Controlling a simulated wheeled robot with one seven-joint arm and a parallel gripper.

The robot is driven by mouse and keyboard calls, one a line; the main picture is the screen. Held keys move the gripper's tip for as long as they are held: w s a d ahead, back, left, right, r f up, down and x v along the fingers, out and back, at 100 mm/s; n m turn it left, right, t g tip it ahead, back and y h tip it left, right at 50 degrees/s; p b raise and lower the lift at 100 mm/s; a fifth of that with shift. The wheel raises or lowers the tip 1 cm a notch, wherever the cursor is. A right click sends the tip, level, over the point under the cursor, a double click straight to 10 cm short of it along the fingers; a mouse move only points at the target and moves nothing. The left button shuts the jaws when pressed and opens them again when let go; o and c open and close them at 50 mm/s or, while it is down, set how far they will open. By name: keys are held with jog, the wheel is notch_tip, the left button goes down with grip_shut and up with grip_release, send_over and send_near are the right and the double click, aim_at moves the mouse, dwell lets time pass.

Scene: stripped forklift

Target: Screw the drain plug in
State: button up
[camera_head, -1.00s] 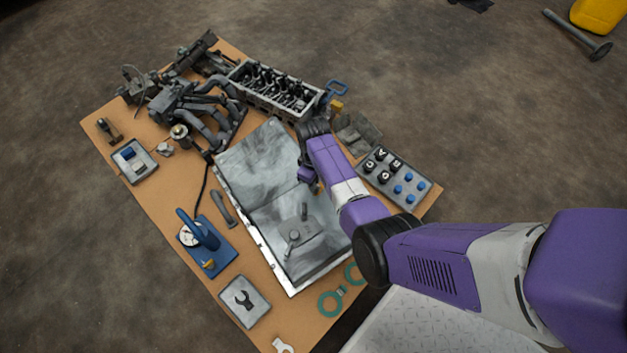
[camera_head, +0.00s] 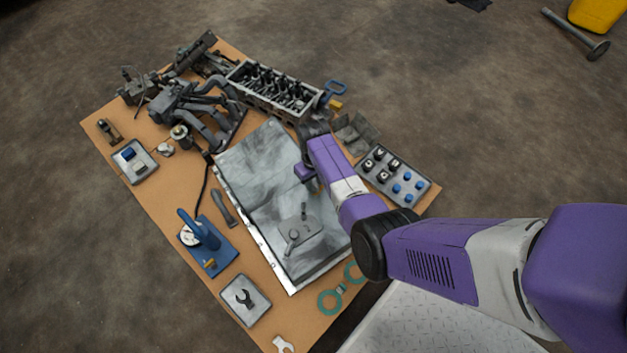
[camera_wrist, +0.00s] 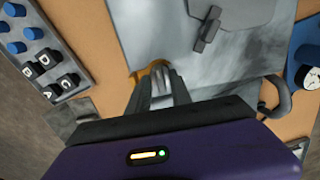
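A large grey metal pan (camera_head: 262,165) lies on the work table, with a flat plate (camera_head: 312,232) and a short upright piece on it. It also shows in the wrist view (camera_wrist: 150,25). My gripper (camera_wrist: 160,78) is at the pan's edge in the wrist view, its grey fingers close together. A small orange curved piece (camera_wrist: 152,67) shows at the fingertips. I cannot tell whether the fingers hold it. In the head view my arm hides the fingertips near the pan's far right edge. I cannot make out the drain plug clearly.
An engine block part (camera_head: 275,88) and manifold parts (camera_head: 195,110) stand at the back. A tray of black and blue caps (camera_head: 415,203) lies to the right. A blue gauge stand (camera_head: 203,240), a wrench tray (camera_head: 247,312) and green rings (camera_head: 330,302) lie on the near side.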

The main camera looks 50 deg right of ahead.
aim_at(314, 183)
jog(key=shift+w+r, duration=0.1)
notch_tip(314, 183, up, 5)
jog(key=p, duration=0.4)
jog(key=shift+f+p, duration=0.2)
jog(key=shift+p, duration=0.15)
jog(key=shift+f, duration=0.1)
jog(key=o, duration=0.6)
jog(key=shift+c, duration=0.2)
notch_tip(314, 183, up, 8)
jog(key=p, duration=0.3)
jog(key=shift+f, duration=0.1)
